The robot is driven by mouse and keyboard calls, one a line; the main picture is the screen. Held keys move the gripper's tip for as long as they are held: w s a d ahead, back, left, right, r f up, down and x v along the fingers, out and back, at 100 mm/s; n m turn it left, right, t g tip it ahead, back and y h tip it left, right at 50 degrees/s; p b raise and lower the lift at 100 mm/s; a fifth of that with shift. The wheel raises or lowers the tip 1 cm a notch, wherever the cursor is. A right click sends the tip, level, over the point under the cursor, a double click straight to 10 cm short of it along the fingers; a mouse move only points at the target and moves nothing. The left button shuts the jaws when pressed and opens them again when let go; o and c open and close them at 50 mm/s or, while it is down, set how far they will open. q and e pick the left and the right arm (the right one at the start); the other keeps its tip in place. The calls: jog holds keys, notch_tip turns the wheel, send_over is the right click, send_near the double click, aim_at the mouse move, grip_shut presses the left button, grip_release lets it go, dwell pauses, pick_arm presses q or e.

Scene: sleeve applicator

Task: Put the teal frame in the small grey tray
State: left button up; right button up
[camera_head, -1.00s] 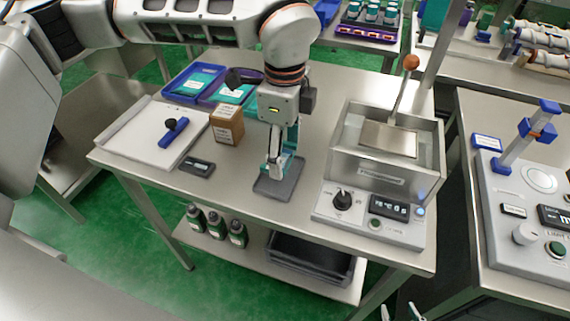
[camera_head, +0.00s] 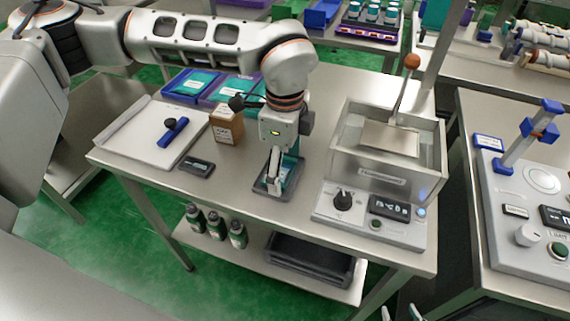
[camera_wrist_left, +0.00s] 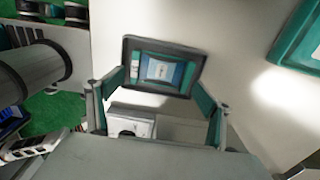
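The small grey tray (camera_head: 259,189) lies on the steel table, just left of the heater unit. My left gripper (camera_head: 280,184) points down into it. The teal frame (camera_head: 291,178) shows low between the fingertips, within the tray's outline, with a pale blue and white middle. In the left wrist view the tray's dark rim (camera_wrist_left: 130,60) surrounds the frame (camera_wrist_left: 180,70). The fingers of my left gripper (camera_wrist_left: 160,84) stand wide apart at the frame's two sides and seem to hold it; the contact is not clear.
The heater unit (camera_head: 385,178) with its control panel stands close on the right. A brown box (camera_head: 226,126), a small black display (camera_head: 196,166) and a white board (camera_head: 140,136) lie to the left. Blue and purple trays with teal pouches are behind.

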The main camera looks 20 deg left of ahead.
aim_at(285, 175)
pick_arm(q)
jog(key=shift+r, duration=0.1)
notch_tip(285, 175, up, 12)
jog(key=shift+p, duration=0.35)
dwell(0.4)
jog(key=shift+r, duration=0.1)
